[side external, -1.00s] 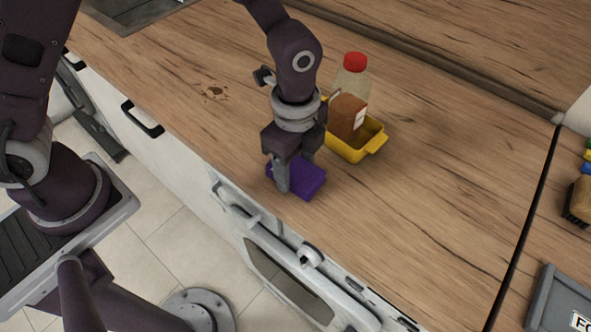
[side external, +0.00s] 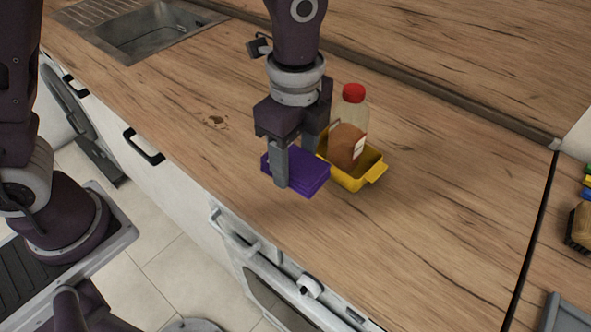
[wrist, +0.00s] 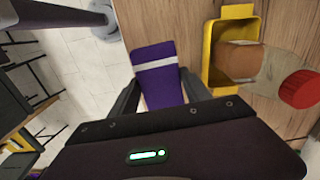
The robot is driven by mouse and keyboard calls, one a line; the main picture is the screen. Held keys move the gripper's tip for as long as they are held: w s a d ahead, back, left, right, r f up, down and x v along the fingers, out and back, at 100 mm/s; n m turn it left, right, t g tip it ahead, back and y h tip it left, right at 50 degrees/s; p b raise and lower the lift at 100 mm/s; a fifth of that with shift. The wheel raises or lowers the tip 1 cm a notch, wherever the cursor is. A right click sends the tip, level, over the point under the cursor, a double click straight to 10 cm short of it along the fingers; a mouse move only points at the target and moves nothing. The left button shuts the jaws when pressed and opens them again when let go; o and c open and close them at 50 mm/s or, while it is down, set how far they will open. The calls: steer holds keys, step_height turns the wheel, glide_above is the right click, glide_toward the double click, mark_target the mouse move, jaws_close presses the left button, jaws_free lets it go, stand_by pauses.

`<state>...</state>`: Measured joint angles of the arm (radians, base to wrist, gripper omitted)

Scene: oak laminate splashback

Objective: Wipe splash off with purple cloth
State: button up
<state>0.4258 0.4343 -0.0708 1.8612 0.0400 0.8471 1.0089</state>
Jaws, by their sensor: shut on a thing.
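The purple cloth (side external: 297,170) is a folded pad. My gripper (side external: 296,168) is shut on it and appears to hold it just above the counter near the front edge. In the wrist view the cloth (wrist: 158,75) sits between my two fingers, with a pale stripe across it. The splash (side external: 215,121) is a small brown patch with spots on the wooden counter, to the left of my gripper in the side view. I do not see the splash in the wrist view.
A yellow tray (side external: 372,174) holding a red-capped bottle (side external: 349,140) stands close to the right of my gripper. A sink (side external: 145,35) lies at the far left. The counter between cloth and splash looks clear. A grey bin (side external: 562,315) is at the lower right.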

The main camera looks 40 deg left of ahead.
steer(key=o, duration=0.8)
steer(key=c, duration=0.7)
steer(key=shift+o, duration=0.2)
steer(key=w+a+f+n, duration=0.1)
steer(key=w+a+n, duration=0.1)
steer(key=a, duration=0.8)
steer(key=w+a+f+n, duration=0.1)
steer(key=a+n, duration=0.3)
steer(key=a, duration=0.6)
steer(key=w+a+f+n, duration=0.2)
steer(key=w+a, duration=0.1)
steer(key=a, duration=0.7)
steer(key=shift+w+a+n, duration=0.35)
steer(key=shift+w+n, duration=0.05)
steer(key=shift+a+f, duration=0.15)
steer(key=shift+f, duration=2.3)
